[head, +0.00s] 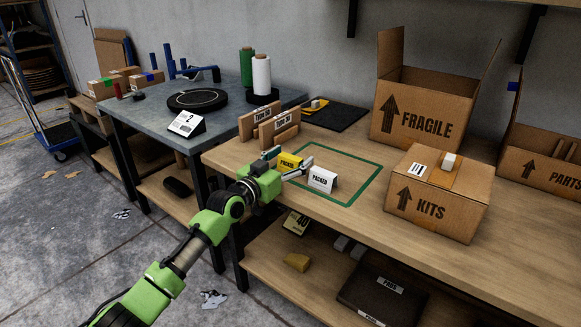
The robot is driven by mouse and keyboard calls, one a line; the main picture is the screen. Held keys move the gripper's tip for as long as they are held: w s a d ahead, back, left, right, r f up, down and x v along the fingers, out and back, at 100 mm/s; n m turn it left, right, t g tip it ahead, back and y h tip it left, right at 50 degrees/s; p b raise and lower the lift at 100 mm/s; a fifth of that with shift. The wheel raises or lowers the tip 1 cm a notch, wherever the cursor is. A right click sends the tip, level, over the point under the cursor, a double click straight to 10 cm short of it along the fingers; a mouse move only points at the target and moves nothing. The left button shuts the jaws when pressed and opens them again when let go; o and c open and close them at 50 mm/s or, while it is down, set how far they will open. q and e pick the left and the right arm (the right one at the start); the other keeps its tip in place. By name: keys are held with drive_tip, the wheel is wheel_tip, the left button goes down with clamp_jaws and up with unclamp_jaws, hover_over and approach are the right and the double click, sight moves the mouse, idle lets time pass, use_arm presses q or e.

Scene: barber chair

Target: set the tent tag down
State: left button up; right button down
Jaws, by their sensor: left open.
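A white tent tag (322,180) marked PACKED stands upright on the wooden bench, at the near left part of the green outlined square (367,183). The right finger ends close to the white tag. My right gripper is out of view.
Wooden label holders (273,126) stand behind the gripper. A KITS box (438,193) and an open FRAGILE box (425,108) stand to the right. Most of the green square is bare. A grey table (230,117) with another tent tag (187,124) is at left.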

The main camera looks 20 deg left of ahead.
use_arm(q)
drive_tip(key=c, duration=1)
drive_tip(key=shift+r, duration=0.1)
